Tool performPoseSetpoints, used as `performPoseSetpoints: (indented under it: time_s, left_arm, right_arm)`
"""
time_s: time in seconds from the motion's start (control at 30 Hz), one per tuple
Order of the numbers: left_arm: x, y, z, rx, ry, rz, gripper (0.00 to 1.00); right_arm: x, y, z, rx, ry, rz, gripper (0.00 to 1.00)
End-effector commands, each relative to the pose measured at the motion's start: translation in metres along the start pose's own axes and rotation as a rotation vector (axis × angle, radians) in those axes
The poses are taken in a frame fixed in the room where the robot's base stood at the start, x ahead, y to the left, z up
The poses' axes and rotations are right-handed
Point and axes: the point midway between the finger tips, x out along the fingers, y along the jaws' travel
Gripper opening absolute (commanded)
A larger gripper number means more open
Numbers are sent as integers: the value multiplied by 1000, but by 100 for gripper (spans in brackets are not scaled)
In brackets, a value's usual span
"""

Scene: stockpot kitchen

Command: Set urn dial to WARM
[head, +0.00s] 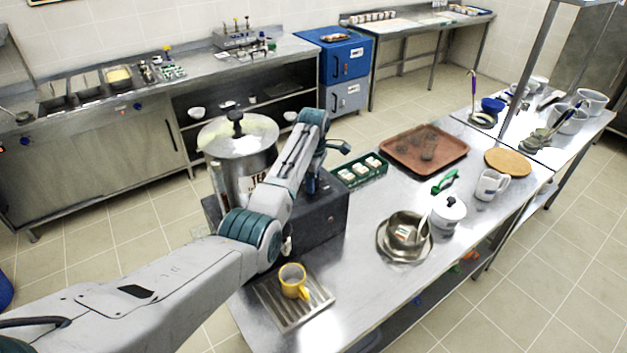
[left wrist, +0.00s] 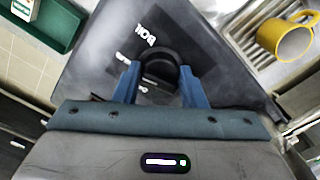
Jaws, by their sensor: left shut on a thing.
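The urn (head: 238,150) is a large steel pot with a black-knobbed lid, standing on a dark box-shaped base (head: 322,212). The urn dial (left wrist: 158,66) is a round black knob on the base's dark panel (left wrist: 95,68), seen in the left wrist view. My left gripper (left wrist: 160,88) is shut on the dial, with one blue finger on each side. A white BOIL label shows beside the dial; other labels are partly covered by the fingers and knob, and I cannot read them. The dial is hidden in the head view. My right gripper is not in view.
A yellow mug (head: 292,281) stands on a drip tray (head: 318,305) near the base. A green tray (head: 366,184) of small packs lies beyond it. A brown tray (head: 450,150), steel bowl (head: 399,228) and white pot (head: 449,215) share the table.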

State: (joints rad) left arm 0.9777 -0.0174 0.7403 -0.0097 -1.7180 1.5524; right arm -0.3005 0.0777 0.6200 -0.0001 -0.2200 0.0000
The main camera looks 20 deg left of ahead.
Motion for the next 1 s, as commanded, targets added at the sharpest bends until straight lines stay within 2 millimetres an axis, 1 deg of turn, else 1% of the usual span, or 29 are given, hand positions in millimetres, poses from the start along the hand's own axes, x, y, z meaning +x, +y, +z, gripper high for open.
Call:
performPoseSetpoints:
  time_s: [0.2,0.4,0.63,1.0]
  left_arm:
    - [0,0,-1,-147,1,1,15]
    - [0,0,-1,-235,1,1,15]
    - [0,0,-1,-281,1,1,15]
    - [0,0,-1,-287,1,1,15]
  right_arm:
    - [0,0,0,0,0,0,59]
    - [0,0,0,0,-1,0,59]
    - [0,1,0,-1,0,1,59]
    - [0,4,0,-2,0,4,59]
